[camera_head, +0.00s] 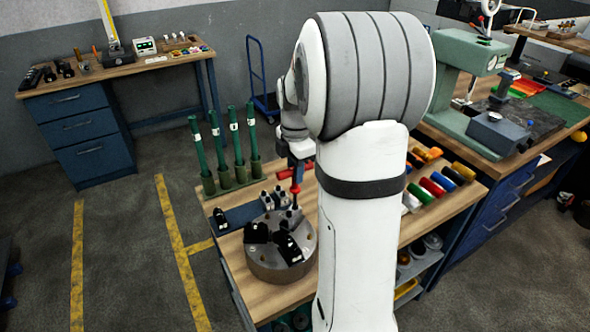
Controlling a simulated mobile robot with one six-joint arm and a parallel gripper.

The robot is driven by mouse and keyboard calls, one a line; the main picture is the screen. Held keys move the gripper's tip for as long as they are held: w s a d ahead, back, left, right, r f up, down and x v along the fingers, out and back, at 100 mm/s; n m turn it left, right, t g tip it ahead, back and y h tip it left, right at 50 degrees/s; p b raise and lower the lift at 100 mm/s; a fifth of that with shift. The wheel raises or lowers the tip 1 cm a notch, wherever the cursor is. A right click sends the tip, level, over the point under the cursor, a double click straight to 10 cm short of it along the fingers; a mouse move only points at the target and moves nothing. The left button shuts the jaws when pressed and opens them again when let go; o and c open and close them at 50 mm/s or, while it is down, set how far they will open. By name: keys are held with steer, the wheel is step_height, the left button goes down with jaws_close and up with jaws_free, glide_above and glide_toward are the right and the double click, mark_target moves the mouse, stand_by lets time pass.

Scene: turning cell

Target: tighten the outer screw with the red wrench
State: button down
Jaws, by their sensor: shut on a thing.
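My gripper (298,163) is at the middle of the view, behind the grey chuck, and is shut on the red wrench (289,173). The wrench's red cross handle sticks out to both sides of the fingers, and its shaft points down. Its lower end is at the far rim of the round grey chuck (278,262), by small pale blocks. I cannot tell whether the tip sits in a screw. The chuck lies on a wooden bench with black jaws (289,246) on top. The outer screw is too small to make out.
Several green rods (235,143) stand upright at the bench's back left. Coloured cylinders (431,187) lie on the bench's right side, beyond my arm. A green press (468,60) stands on the right workbench. A blue drawer desk (85,130) is at back left. Yellow-lined floor is clear.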

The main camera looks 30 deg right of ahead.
steer(key=shift+m, duration=1.3)
steer(key=shift+m, duration=2.8)
